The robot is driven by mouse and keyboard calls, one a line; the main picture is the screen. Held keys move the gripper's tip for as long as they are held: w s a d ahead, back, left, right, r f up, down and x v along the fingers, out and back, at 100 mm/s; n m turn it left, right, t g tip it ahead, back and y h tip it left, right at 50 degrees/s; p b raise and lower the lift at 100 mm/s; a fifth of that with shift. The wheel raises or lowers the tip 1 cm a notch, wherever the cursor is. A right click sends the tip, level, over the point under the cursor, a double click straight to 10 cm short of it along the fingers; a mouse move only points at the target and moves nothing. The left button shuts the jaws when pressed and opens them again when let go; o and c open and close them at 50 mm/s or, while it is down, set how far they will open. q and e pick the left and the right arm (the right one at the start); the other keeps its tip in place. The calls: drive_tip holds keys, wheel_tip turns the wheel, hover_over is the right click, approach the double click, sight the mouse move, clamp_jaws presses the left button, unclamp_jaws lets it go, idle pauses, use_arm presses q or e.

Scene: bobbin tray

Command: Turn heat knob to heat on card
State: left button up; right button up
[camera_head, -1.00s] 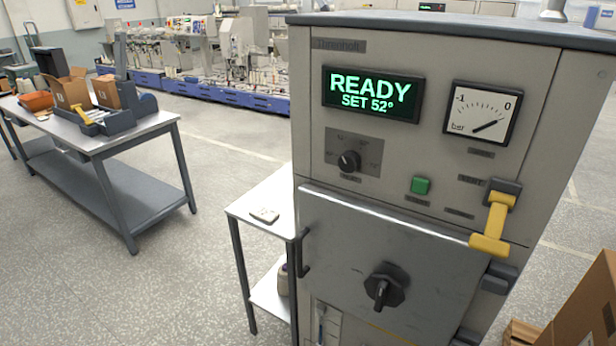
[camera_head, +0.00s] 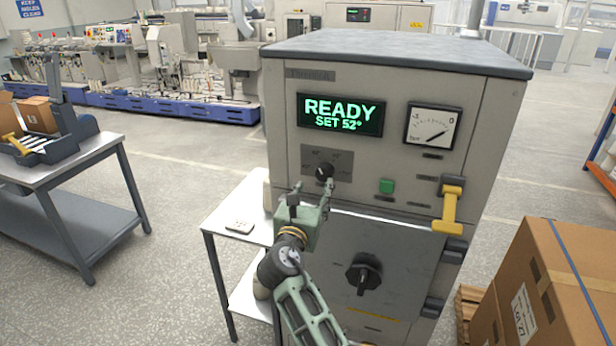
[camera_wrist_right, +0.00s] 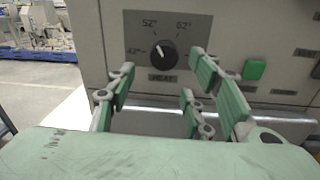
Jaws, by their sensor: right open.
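The heat knob (camera_head: 324,172) is a small black dial on the oven's front panel, below the display (camera_head: 340,114), which reads READY, SET 52°. In the right wrist view the knob (camera_wrist_right: 162,54) has marks 42°, 52° and 62° around it and HEAT below; its pointer leans up-left, roughly toward 52°. My right gripper (camera_head: 312,189) is open and empty in front of the knob, its fingers to either side and apart from it. A small pale flat item (camera_head: 240,227) lies on the side table; I cannot tell whether it is the card. My left gripper is out of view.
A green button (camera_head: 386,186) and a yellow lever (camera_head: 449,208) are right of the knob. The oven door's black handle (camera_head: 364,274) sticks out below. Cardboard boxes (camera_head: 548,285) stand at the right. A workbench (camera_head: 75,160) stands left, with open floor between.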

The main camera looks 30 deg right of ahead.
sight(321, 175)
drive_tip(key=p+x, duration=0.1)
drive_tip(key=x, duration=0.5)
drive_tip(key=shift+w+d+f+p, duration=0.15)
drive_tip(key=shift+d+p, duration=0.2)
drive_tip(key=shift+w+d, duration=0.4)
drive_tip(key=shift+w, duration=0.05)
drive_tip(key=shift+c, duration=0.4)
drive_tip(key=c, duration=1)
